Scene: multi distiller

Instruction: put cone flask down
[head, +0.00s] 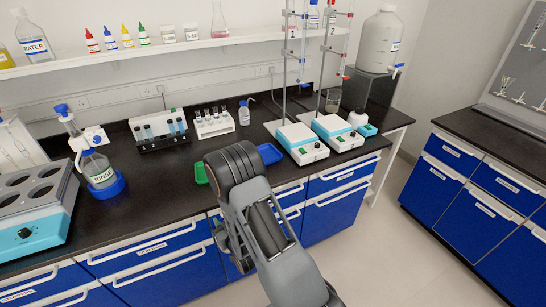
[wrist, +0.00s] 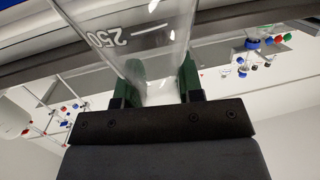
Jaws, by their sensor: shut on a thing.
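The cone flask (wrist: 140,38) is clear glass with a white 250 mark and fills the upper middle of the wrist view. Its narrower part sits between the green fingers of my gripper (wrist: 160,80), which are shut on it. Something whitish shows through the glass between the fingers. In the head view my arm hides the fingers and the held flask, so I cannot tell how high the flask is above the bench.
Two stirrer hotplates (head: 301,142) (head: 337,132) with stands are on the black bench (head: 140,215). Bare bench lies front left.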

